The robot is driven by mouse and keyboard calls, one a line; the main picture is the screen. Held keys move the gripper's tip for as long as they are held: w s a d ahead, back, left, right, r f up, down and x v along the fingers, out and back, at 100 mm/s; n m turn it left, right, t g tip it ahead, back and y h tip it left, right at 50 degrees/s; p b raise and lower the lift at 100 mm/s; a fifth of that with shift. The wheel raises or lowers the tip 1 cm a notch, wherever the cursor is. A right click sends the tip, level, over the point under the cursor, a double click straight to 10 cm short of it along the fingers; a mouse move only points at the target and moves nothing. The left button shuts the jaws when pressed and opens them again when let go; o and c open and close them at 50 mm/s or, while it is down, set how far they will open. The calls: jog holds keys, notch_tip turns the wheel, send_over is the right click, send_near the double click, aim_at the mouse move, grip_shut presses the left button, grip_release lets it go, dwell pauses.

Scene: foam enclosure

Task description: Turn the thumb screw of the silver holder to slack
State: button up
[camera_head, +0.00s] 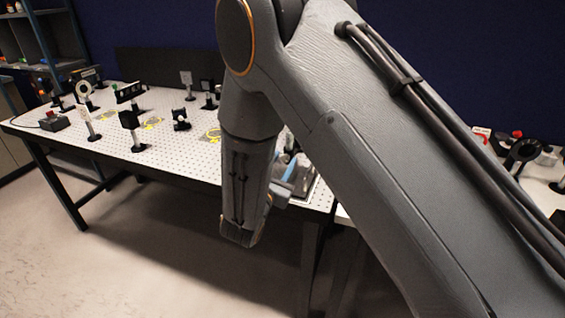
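Several small optical holders stand on posts on the perforated table. Another light plate-like holder (187,79) stands farther back. I cannot tell which one is the silver holder, and no thumb screw can be made out at this size. My arm's end hangs in front of the table's near edge, right of these holders and apart from them. My gripper (281,190) shows only in part beside my wrist; its fingers cannot be made out.
The white perforated table (185,150) has dark holders (130,119) and yellow-marked spots (109,116). A box with a red button (54,121) sits at its left end. Blue and grey items (291,172) lie partly hidden behind my arm. Floor in front is clear.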

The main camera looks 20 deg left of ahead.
grip_shut()
jog(key=shift+n, duration=0.4)
jog(key=n+b, duration=0.1)
jog(key=n, duration=0.1)
jog(key=shift+n+b, duration=0.4)
jog(key=n+b, duration=0.1)
jog(key=n, duration=0.3)
jog(key=shift+n, duration=0.3)
jog(key=n, duration=0.5)
jog(key=shift+n, duration=0.3)
jog(key=n+p, duration=0.1)
jog(key=n, duration=0.4)
